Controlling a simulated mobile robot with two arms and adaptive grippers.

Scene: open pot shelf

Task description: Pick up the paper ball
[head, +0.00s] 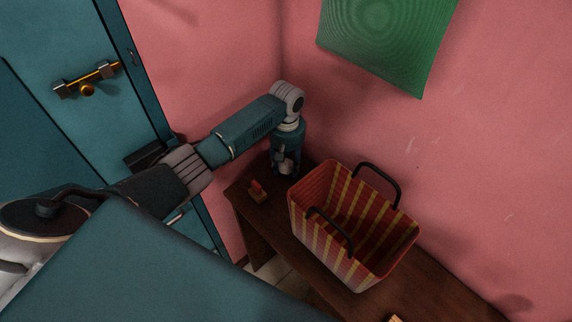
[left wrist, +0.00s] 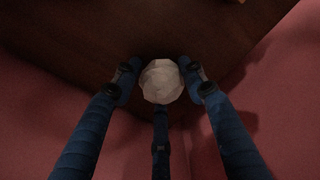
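The paper ball (left wrist: 160,82) is a pale, crumpled, faceted ball. In the left wrist view it sits between the fingertips of my left gripper (left wrist: 160,88), with one finger at each side and one at its lower edge. The fingers are very close around it; I cannot tell whether they press on it. In the head view my left gripper (head: 286,164) points down at the far corner of the brown table (head: 440,286), and a small pale patch shows among the fingers. My right gripper is not in view.
A red and yellow striped basket (head: 325,234) with dark handles stands on the table right beside the gripper. A small object with a red top (head: 257,192) lies to the left. Pink walls close off the corner, and a teal door (head: 85,110) is at left.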

